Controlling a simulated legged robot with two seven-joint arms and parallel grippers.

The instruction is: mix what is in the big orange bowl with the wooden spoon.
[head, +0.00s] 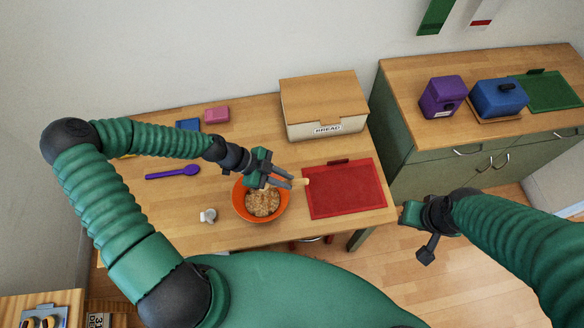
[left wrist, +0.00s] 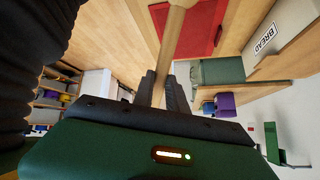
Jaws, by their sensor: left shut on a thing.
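The big orange bowl (head: 239,207) stands near the table's front edge and holds a tan, crumbly mix (head: 263,203). My left gripper (head: 288,179) is above the bowl's back right rim, shut on the wooden spoon (head: 301,183). The pale end of the spoon pokes out to the right of the fingers. In the left wrist view the spoon's shaft (left wrist: 173,40) runs up from between the fingers (left wrist: 160,88). I cannot tell whether any of the spoon touches the mix. My right gripper (head: 420,230) is empty, its fingers apart, off the table's right side.
A red board (head: 345,190) lies right of the bowl, and a bread box (head: 325,108) stands behind it. A small white item (head: 208,215) and a purple spoon (head: 172,172) lie to the left. Purple (head: 443,97) and blue (head: 498,98) containers stand on the right counter.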

